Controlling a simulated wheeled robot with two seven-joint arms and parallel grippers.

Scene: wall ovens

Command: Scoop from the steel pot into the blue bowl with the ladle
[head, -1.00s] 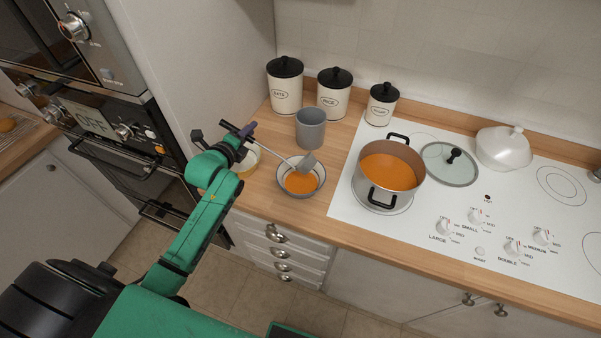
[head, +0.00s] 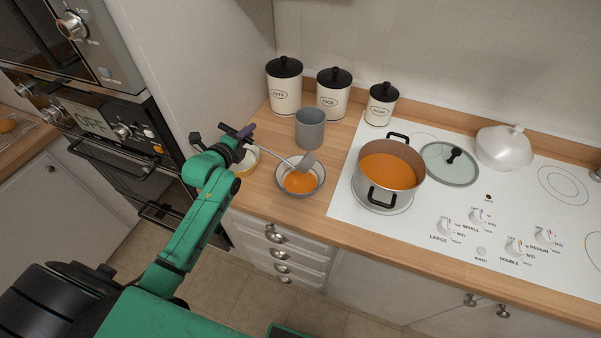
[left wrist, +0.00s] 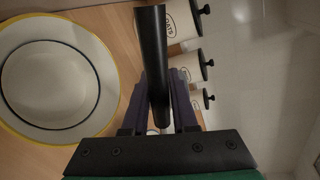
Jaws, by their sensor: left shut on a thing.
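The steel pot (head: 411,176) stands on the white cooktop, full of orange soup (head: 388,172). The blue bowl (head: 281,186), greyish in this light, sits on the wooden counter left of the pot and holds some orange soup (head: 299,184). My left gripper (head: 244,139) is shut on the ladle's dark handle; the left wrist view shows the handle (left wrist: 153,65) between the purple fingers. The ladle's grey head (head: 306,162) is over the far side of the bowl, tilted; whether it touches the bowl or holds soup I cannot tell. My right gripper is not in view.
A grey cup (head: 310,128) and several lidded canisters (head: 334,95) stand behind the bowl. A yellow-rimmed bowl (left wrist: 106,42) sits just beneath my left gripper. The glass lid (head: 463,177) lies right of the pot, near a white lidded dish (head: 503,149).

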